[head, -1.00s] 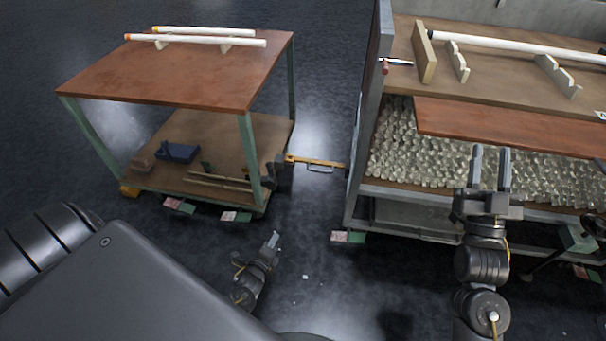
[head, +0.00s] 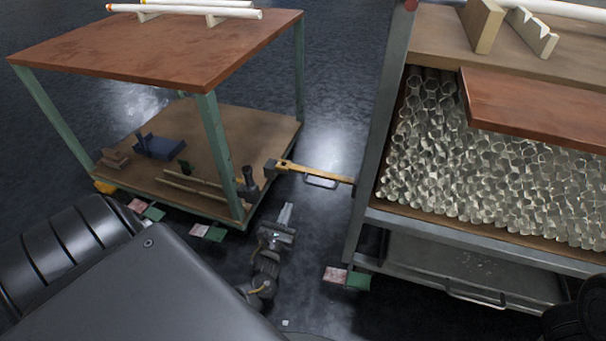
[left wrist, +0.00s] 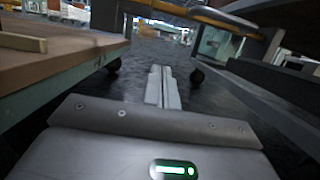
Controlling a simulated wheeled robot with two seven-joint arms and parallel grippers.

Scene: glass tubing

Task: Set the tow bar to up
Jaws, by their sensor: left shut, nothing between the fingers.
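The tow bar (head: 300,169) is a yellow bar between the left cart and the right cart. It lies roughly level in the head view, with a grey loop handle (head: 321,182) beside its right part. A dark block joins its left end near the left cart's corner. My left gripper (head: 287,212) is shut and empty, below the bar and apart from it. In the left wrist view its closed fingers (left wrist: 160,75) point into the gap between the carts, and the yellow bar (left wrist: 205,14) crosses above. My right gripper is not in view.
The left cart (head: 160,55) has a red-brown top with white tubes and a lower shelf. The right cart (head: 375,140) holds many glass tubes above a drawer. Red and green floor pedals (head: 347,277) sit by the carts. Dark floor lies open between them.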

